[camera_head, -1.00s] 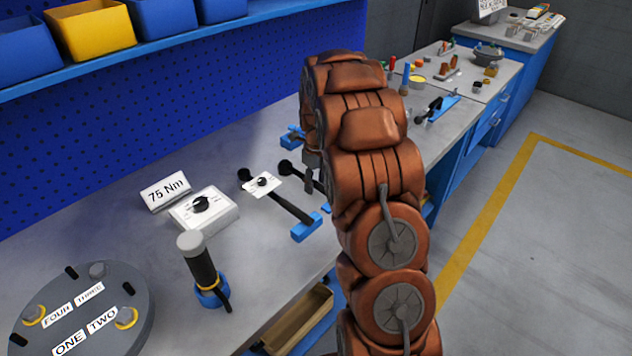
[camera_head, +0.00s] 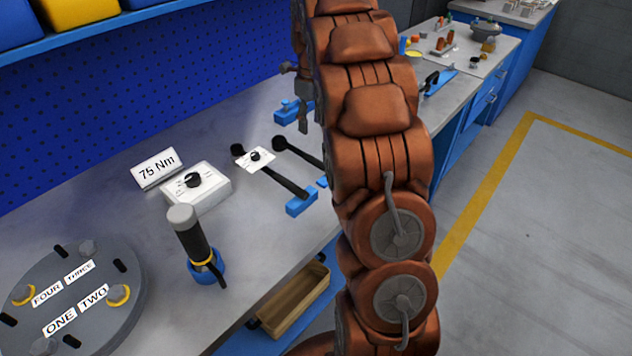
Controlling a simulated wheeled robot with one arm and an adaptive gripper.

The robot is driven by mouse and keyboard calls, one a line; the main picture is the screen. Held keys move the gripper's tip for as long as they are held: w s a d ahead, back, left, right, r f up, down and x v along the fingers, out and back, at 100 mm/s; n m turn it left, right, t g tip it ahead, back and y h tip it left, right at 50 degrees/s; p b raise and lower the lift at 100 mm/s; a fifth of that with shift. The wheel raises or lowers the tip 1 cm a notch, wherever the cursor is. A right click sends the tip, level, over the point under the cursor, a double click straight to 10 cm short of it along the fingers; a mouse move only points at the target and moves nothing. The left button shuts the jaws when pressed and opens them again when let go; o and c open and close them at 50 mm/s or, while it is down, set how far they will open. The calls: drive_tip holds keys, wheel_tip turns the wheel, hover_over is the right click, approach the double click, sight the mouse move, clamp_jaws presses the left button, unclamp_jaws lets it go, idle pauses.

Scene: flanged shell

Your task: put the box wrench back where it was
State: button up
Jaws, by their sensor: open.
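Two long black tools lie on the bench. One black tool (camera_head: 283,181) has a white dial card across it and rests on a blue holder (camera_head: 301,202). The second black tool (camera_head: 298,151) lies behind it, partly hidden by my arm. I cannot tell for sure which is the box wrench. A blue holder (camera_head: 291,111) farther back looks empty, with its right side near my arm. My gripper (camera_head: 297,98) shows only in part at the left edge of my arm, above the bench near that holder. It is open, and I see nothing held.
A round grey flange (camera_head: 118,332) with numbered labels stands front left. A black cylinder with a grey top (camera_head: 190,236) stands in a blue base. A white dial box (camera_head: 197,188) and a 75 Nm sign (camera_head: 157,168) are behind. A wooden tray (camera_head: 292,299) sits below the bench edge.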

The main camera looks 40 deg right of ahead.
drive_tip(key=shift+a, duration=0.1)
drive_tip(key=s+a+r+n+g, duration=0.1)
drive_tip(key=s+a+r+n, duration=0.2)
drive_tip(key=s+a+n, duration=1.45)
drive_tip(key=s+a+f+n, duration=0.2)
drive_tip(key=s+a+n, duration=0.1)
drive_tip(key=s+n, duration=0.5)
drive_tip(key=s+a+f+n+g, duration=0.1)
drive_tip(key=s+a+f+n, duration=0.2)
drive_tip(key=s+n, duration=0.5)
drive_tip(key=s, duration=0.4)
drive_tip(key=shift+a, duration=0.25)
